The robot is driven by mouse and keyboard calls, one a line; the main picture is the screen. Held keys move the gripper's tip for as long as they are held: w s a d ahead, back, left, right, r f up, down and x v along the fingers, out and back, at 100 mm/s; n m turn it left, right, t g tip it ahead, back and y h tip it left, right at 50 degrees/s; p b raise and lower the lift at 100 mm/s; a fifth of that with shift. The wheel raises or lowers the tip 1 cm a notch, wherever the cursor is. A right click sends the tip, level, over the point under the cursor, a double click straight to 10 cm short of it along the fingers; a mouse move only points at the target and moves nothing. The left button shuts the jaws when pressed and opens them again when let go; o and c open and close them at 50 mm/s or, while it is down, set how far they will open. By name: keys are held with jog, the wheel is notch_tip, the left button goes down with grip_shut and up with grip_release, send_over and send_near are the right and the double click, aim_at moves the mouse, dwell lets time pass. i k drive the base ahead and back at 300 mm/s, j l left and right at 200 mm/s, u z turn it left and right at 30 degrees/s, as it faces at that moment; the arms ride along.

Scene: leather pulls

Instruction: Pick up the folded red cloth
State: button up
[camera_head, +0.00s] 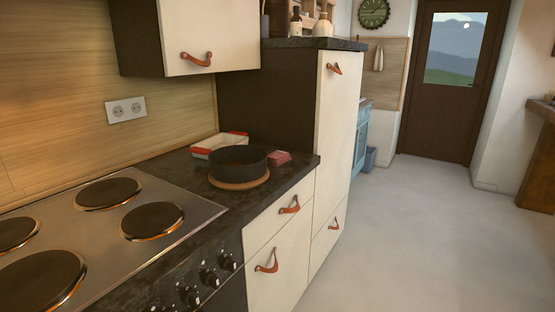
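The folded red cloth (279,158) is a small dark pinkish-red bundle on the dark countertop (295,172). It lies close to the right of a black round pan (237,161), near the tall cabinet's dark side. The pan hides no clear part of it that I can make out. My gripper is not in view.
The pan rests on a round wooden board (240,184). A white and red baking dish (219,145) stands behind it. A stove (105,222) with several round hotplates is at left. Leather pulls stick out from the drawers (276,225). The floor (420,235) at right is clear.

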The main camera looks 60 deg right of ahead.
aim_at(276, 158)
jog(key=z, duration=0.3)
jog(key=i+l+z, duration=0.1)
jog(key=i+z, duration=0.2)
jog(key=z, duration=0.15)
jog(key=i+z, duration=0.45)
jog(key=i, duration=0.1)
